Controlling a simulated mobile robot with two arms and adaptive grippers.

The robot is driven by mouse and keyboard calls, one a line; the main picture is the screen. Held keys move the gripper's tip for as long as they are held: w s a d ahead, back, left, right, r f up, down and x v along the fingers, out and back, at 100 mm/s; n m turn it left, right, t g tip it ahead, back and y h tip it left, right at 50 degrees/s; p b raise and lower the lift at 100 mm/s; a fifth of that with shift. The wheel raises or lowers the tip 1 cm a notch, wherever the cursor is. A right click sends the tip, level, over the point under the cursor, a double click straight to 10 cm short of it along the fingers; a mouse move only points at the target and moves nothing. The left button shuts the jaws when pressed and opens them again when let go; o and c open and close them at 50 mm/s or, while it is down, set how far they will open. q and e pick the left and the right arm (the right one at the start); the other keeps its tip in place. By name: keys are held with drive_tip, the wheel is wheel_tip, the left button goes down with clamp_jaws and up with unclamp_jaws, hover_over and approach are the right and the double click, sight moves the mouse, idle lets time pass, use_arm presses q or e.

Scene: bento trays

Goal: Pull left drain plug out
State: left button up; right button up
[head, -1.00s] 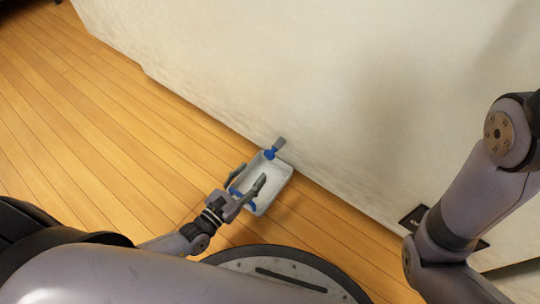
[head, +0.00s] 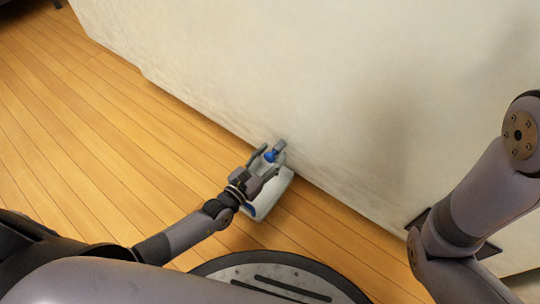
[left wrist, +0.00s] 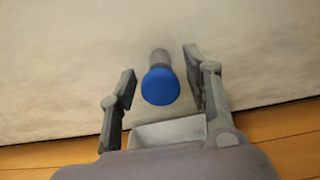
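A blue drain plug (head: 271,156) sits on a short grey spout (head: 281,145) that comes out of the pale wall. In the left wrist view the plug's round blue face (left wrist: 160,86) points at the camera, with the grey spout (left wrist: 160,57) behind it. My left gripper (head: 268,152) is open, with one finger on each side of the plug. The left wrist view shows gaps between both fingers and the plug, with the gripper (left wrist: 158,75) around it. My right gripper is out of view; only the right arm shows.
A white tray (head: 284,184) lies below the spout, partly hidden by my gripper; a blue part (head: 250,210) shows at its near edge. The wall (head: 300,70) rises just behind. Wooden floor (head: 110,150) at left is clear.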

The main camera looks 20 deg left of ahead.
use_arm(q)
clamp_jaws()
idle(0.3)
idle(0.3)
